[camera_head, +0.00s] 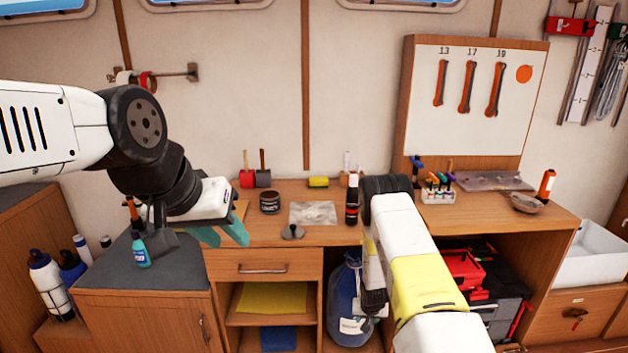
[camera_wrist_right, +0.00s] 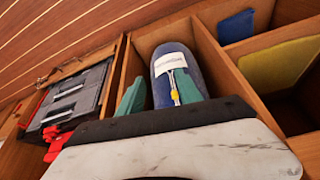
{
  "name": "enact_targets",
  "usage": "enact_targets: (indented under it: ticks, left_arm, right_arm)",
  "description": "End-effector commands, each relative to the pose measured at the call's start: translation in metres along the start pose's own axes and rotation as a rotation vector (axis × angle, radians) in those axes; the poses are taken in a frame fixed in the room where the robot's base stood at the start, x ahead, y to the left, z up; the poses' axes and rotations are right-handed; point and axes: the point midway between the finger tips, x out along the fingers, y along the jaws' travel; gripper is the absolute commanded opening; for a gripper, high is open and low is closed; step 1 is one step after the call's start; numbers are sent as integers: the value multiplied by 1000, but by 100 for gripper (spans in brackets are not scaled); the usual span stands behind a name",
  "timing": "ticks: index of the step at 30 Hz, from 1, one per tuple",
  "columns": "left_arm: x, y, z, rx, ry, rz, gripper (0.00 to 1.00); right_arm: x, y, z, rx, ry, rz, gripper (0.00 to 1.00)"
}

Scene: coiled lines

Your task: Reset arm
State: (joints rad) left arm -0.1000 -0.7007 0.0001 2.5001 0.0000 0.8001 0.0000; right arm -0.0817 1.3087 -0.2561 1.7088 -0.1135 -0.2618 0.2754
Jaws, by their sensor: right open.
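My left gripper (camera_head: 221,233) hangs over the left end of the wooden workbench (camera_head: 385,226). Its two teal fingers point down and stand apart, with nothing seen between them. My right arm reaches down in front of the bench; its gripper is mostly hidden in the head view. In the right wrist view my right gripper (camera_wrist_right: 162,88) is open, its teal fingers apart and facing a blue jug with a white label (camera_wrist_right: 177,75). The jug (camera_head: 345,300) stands in the open bay under the bench; I cannot tell whether the fingers touch it.
A dark bottle (camera_head: 352,200), a round jar (camera_head: 269,202) and a grey lidded piece (camera_head: 292,232) stand on the bench. A tool board (camera_head: 475,100) rises behind. A red and black toolbox (camera_head: 480,290) sits below right. A teal bottle (camera_head: 140,252) stands on the left cabinet.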

Motion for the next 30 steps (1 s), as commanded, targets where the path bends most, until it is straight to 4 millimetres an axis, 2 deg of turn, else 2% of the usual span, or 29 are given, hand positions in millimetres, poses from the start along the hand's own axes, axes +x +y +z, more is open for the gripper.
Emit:
enact_targets:
  ticks: [8, 14, 17, 20, 24, 30]
  left_arm:
    - [0, 0, 0, 0, -1, 0, 36]
    - [0, 0, 0, 0, -1, 0, 36]
    - [0, 0, 0, 0, -1, 0, 36]
    - [0, 0, 0, 0, -1, 0, 36]
    - [0, 0, 0, 0, -1, 0, 36]
    - [0, 0, 0, 0, -1, 0, 36]
  right_arm:
    - [-34, -2, -27, 15, 5, -5, 42]
    - [-79, -5, -57, 31, 14, -15, 42]
    - [-110, -7, -74, 39, 18, -24, 42]
    - [-152, -8, -93, 50, 27, -37, 42]
    - [-231, -11, -116, 61, 37, -65, 42]
    - [-345, -14, -123, 56, 51, -113, 42]
